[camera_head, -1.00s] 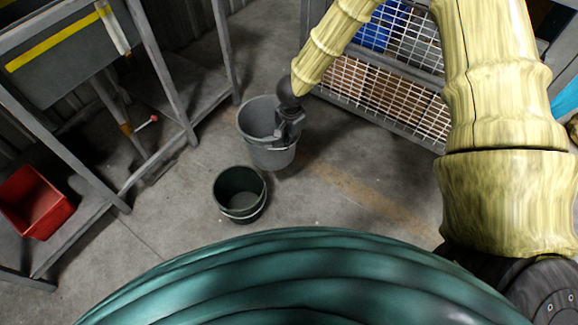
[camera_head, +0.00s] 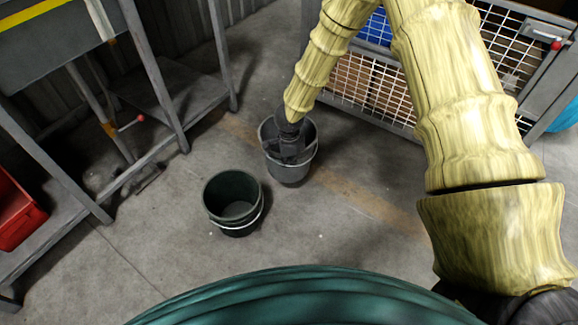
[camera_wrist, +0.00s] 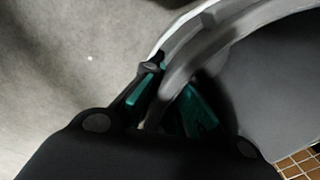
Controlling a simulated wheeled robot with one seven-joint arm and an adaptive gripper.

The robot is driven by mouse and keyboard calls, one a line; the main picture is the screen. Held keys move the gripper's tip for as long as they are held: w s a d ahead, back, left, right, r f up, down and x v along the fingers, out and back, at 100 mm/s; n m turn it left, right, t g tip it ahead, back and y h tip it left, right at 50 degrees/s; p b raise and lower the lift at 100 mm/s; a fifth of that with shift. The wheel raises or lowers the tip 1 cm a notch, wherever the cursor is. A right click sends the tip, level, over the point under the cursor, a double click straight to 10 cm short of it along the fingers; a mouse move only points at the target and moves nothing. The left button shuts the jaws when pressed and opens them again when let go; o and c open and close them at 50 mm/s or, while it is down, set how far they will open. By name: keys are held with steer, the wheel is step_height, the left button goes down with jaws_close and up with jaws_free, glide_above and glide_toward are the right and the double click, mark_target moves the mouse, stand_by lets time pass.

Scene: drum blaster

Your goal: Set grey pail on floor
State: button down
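The grey pail (camera_head: 289,173) is upright in the middle of the head view, close to floor level; I cannot tell whether its base touches the floor. My gripper (camera_head: 288,150) reaches down to it from above and hides part of its inside. In the wrist view, the pail's curved grey rim and wall (camera_wrist: 275,85) fill the right side. My gripper (camera_wrist: 175,95), with teal finger pads, is closed around the rim. The floor (camera_head: 330,240) is grey concrete with a faint tan stripe beneath the pail.
A dark green pail (camera_head: 233,203) stands at the grey pail's lower left. A metal rack (camera_head: 155,85) and a red bin (camera_head: 15,212) are at left. A wire-mesh cage (camera_head: 375,85) stands behind. Open floor lies to the right of and in front of the pails.

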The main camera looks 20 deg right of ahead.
step_height(320, 180, down, 11)
steer(key=b, duration=0.8)
steer(key=shift+f+b, duration=0.2)
steer(key=shift+b, duration=0.15)
steer(key=shift+w, duration=0.1)
steer(key=c, duration=1.6)
jaws_free()
steer(key=shift+o, duration=0.2)
step_height(320, 180, up, 12)
steer(key=s, duration=0.1)
steer(key=shift+a, duration=0.15)
steer(key=shift+s, duration=0.15)
